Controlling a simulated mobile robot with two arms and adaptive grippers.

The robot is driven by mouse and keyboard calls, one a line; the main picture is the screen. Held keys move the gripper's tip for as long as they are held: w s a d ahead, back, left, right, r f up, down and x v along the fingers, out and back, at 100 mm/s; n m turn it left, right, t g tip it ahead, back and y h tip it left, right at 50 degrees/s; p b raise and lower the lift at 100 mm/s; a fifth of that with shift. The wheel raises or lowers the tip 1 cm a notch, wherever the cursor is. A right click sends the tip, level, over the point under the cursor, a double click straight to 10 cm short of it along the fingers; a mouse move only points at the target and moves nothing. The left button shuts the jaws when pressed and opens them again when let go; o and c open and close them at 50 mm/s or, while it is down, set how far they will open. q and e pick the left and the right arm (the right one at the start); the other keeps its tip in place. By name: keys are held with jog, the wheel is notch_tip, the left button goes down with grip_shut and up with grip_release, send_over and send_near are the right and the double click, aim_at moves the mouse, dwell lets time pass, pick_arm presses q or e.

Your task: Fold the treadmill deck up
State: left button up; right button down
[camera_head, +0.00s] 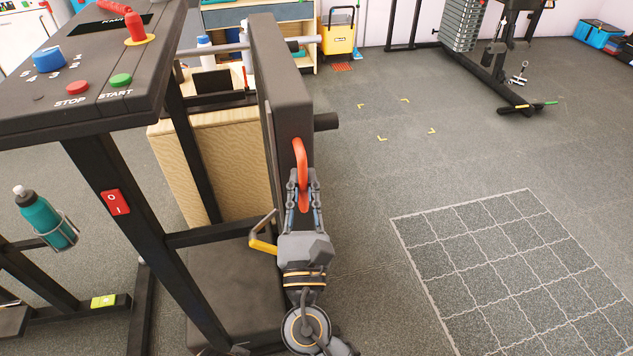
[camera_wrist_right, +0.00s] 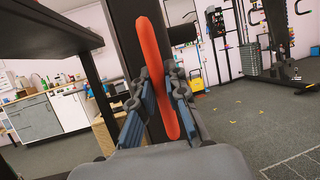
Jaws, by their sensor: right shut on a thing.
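The treadmill deck (camera_head: 285,85) stands close to upright beside the console frame, seen nearly edge-on. A red loop handle (camera_head: 299,160) is fixed on its near edge. My right gripper (camera_head: 303,195) is shut on the red handle; the handle (camera_wrist_right: 157,65) also runs between its two fingers (camera_wrist_right: 160,95) in the right wrist view. The treadmill console (camera_head: 85,75) has a red STOP button, a green START button, a blue knob and a red-topped lever. A yellow-ended lever (camera_head: 262,245) sits low on the frame, left of my gripper. My left gripper is not in view.
A teal bottle (camera_head: 45,220) sits in a holder on the left. A light wooden box (camera_head: 235,140) stands behind the frame. A weight machine (camera_head: 470,50) stands at the back right. The floor right of the deck is open, with a white grid (camera_head: 510,260) marked on it.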

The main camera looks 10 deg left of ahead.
jog(key=shift+s+a+f, duration=0.2)
jog(key=shift+a+f, duration=0.05)
jog(key=shift+a, duration=0.2)
jog(key=c, duration=1.5)
grip_release()
jog(key=shift+o, duration=0.8)
jog(key=shift+a+n+y, duration=0.3)
jog(key=shift+y, duration=0.1)
jog(key=shift+r, duration=0.1)
jog(key=shift+d, duration=0.15)
jog(key=shift+s, duration=0.1)
jog(key=v, duration=1.2)
jog(key=shift+r, duration=0.1)
